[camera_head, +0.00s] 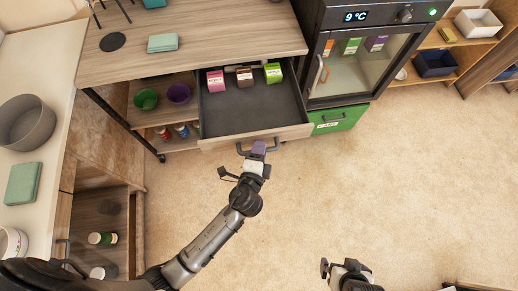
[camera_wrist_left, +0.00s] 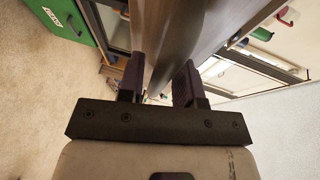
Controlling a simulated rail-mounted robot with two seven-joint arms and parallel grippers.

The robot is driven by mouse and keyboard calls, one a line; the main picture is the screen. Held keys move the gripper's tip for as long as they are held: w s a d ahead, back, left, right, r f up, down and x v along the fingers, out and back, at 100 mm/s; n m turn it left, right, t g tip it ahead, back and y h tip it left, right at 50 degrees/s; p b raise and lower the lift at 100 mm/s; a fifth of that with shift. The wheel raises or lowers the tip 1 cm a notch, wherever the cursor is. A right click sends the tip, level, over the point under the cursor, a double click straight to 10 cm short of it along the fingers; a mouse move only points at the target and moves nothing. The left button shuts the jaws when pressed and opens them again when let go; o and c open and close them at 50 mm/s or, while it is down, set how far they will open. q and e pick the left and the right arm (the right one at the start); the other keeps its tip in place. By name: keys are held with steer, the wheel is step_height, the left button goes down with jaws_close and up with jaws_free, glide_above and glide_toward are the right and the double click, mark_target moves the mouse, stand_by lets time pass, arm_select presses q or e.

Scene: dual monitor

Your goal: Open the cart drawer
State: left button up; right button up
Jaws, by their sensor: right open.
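The cart (camera_head: 190,45) has wooden shelves, and its dark-lined drawer (camera_head: 250,108) stands pulled out. The drawer's black handle (camera_head: 276,146) is on the front panel facing me. My left gripper (camera_head: 258,148), with purple fingers, is at the handle and covers its middle. In the left wrist view, the fingers of my left gripper (camera_wrist_left: 160,82) lie on both sides of a dark bar and appear closed on it. My right gripper (camera_head: 345,268) is open and empty at the bottom edge, away from the cart.
Three small boxes, pink (camera_head: 215,81), brown (camera_head: 244,77) and green (camera_head: 273,73), stand at the back of the drawer. A glass-fronted cooler (camera_head: 360,60) stands right of the cart. A counter (camera_head: 50,110) lies on the left. The carpet (camera_head: 400,180) is clear.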

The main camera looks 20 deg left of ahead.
arm_select(q)
steer(key=shift+o, duration=0.7)
steer(key=shift+s, duration=0.3)
steer(key=v, duration=1.3)
steer(key=shift+s, duration=0.1)
